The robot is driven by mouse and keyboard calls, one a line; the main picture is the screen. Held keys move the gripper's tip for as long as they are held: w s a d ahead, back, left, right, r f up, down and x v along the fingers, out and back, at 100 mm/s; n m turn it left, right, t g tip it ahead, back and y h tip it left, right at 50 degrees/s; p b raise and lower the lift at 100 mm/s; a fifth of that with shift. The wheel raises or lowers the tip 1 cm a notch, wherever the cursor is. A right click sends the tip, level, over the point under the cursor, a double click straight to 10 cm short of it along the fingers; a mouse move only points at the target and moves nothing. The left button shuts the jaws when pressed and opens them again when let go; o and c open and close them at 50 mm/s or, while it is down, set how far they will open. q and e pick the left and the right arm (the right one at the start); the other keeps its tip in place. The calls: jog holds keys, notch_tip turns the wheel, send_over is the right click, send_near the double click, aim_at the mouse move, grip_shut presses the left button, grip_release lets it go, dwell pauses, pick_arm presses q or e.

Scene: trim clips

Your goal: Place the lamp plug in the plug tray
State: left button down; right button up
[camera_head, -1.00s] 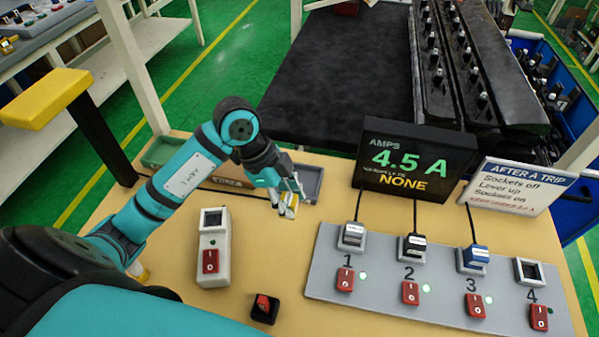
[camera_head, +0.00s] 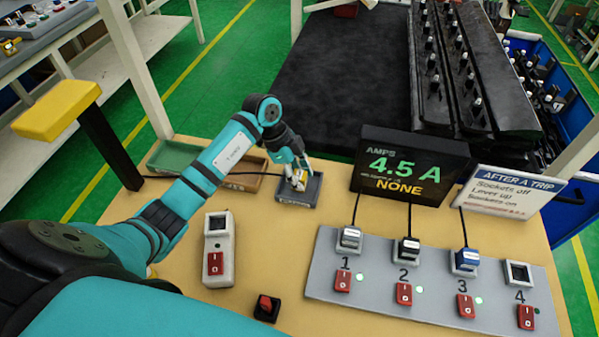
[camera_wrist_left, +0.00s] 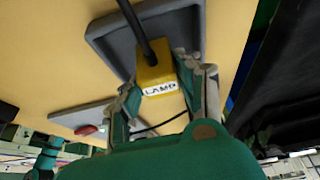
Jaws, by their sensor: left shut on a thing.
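The lamp plug (camera_wrist_left: 156,70) is yellow with a white LAMP label and a black cord. My left gripper (camera_head: 297,180) is shut on it, and in the left wrist view the fingers (camera_wrist_left: 160,95) sit on both sides of the plug. In the head view the lamp plug (camera_head: 298,178) is partly hidden by the fingers. The grey plug tray (camera_head: 313,190) is right around and under the gripper tip. The plug is over or in the tray; I cannot tell whether it touches the floor. My right gripper is not in view.
A four-socket panel (camera_head: 330,285) with red switches stands right, three sockets plugged. The amps display (camera_head: 410,165) and a sign (camera_head: 508,190) are behind it. A single white socket box (camera_head: 218,250) and a small red switch (camera_head: 266,307) are nearer. A green tray (camera_head: 172,158) lies left of the plug tray.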

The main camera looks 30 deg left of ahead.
pick_arm(q)
jog(key=c, duration=0.9)
grip_release()
jog(key=b+v, duration=0.2)
jog(key=v, duration=1)
